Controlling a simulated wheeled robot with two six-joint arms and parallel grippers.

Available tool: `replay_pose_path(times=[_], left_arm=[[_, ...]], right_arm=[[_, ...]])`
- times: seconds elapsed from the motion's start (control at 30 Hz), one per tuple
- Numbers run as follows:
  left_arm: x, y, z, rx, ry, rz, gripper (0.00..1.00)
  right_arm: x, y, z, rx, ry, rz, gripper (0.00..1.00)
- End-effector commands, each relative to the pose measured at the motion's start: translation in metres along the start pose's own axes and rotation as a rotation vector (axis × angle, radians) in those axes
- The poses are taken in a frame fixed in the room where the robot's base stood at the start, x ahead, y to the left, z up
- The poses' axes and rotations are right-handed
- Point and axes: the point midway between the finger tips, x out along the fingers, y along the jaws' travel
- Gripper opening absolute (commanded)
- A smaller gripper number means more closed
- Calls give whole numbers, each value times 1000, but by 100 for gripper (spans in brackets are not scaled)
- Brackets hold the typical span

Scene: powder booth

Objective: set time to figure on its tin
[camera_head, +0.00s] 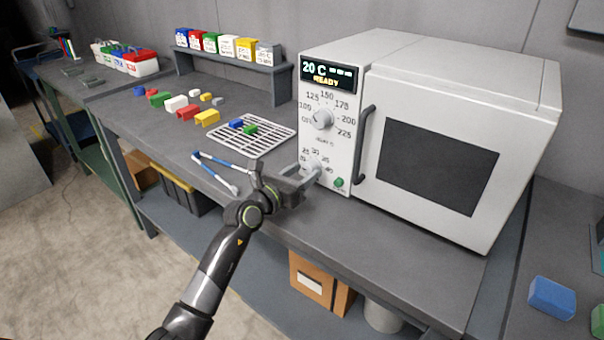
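The white oven (335,155) stands on the bench. Its display (328,75) reads 20 C and READY. The upper temperature dial (322,119) has figures around it. The lower time dial (313,164) has smaller figures, partly hidden by my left gripper. My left gripper (312,173) is at this lower dial, its fingers some way apart; whether they touch or hold the knob I cannot tell. Several coloured tins (226,45) with printed labels stand on the small shelf at the back; their figures are too small to read. My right gripper is not in view.
A wire rack (266,144) with a blue and a green block lies left of the oven. Blue-handled tools (222,164) lie in front of it. Loose coloured blocks (176,103) lie further back. The oven's door handle (363,146) sticks out right of the dials.

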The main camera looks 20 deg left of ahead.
Motion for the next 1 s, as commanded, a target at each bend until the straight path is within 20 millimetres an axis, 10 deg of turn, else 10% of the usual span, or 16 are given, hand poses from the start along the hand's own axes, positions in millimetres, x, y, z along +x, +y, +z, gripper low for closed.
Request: replay_pose_path(times=[0.33,1.0], left_arm=[[0,0,0,0,0,0,7],[0,0,-1,290,7,-1,7]], right_arm=[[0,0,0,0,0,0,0],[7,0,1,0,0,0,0]])
